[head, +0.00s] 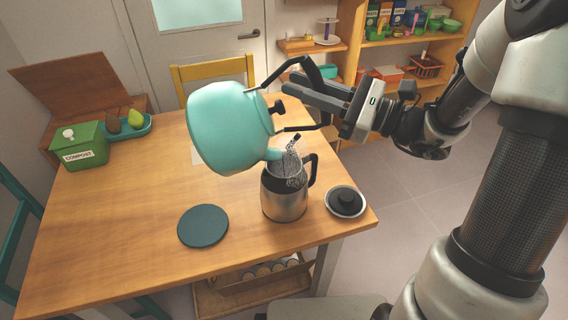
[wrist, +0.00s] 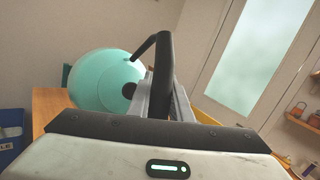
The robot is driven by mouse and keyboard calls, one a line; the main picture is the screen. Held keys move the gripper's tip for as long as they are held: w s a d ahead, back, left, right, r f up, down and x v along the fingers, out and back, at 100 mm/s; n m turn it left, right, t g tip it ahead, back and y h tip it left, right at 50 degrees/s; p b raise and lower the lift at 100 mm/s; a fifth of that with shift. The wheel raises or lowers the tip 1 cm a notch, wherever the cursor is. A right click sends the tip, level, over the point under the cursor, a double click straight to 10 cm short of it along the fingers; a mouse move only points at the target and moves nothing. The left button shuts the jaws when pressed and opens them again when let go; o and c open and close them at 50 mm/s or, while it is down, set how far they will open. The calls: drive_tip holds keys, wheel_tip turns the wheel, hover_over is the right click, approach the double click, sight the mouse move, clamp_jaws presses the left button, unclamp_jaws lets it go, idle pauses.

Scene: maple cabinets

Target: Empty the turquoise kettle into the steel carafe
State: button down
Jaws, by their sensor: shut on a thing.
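The turquoise kettle (head: 228,125) is tipped on its side above the table, with its spout pointing down at the steel carafe (head: 284,200). Grey speckled liquid or grains show between the spout and the carafe's open mouth. The carafe stands upright near the table's right end, its black handle to the right. My gripper (head: 312,92) is shut on the kettle's black handle, to the right of the kettle. In the wrist view, the kettle (wrist: 105,80) and its handle (wrist: 163,75) show ahead of my gripper. The inside of the kettle is hidden.
A green compost box (head: 79,146) and a teal tray (head: 126,129) with fruit stand at the far left. A yellow chair (head: 212,70) is behind the table.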

drive_tip(key=shift+w+d+f+m+t+y+b, duration=0.1)
drive_tip(key=shift+d+f+m+t+y+b, duration=0.2)
drive_tip(key=shift+d, duration=0.35)
drive_tip(key=shift+w+d+f+m+t+y+b, duration=0.15)
drive_tip(key=shift+d+m+t+y+b, duration=0.15)
drive_tip(key=shift+d, duration=0.35)
drive_tip(key=shift+s+d+f+m+t+y+b, duration=0.1)
drive_tip(key=shift+d+f+m+t+y+b, duration=0.2)
drive_tip(key=shift+d, duration=0.35)
idle(5.6)
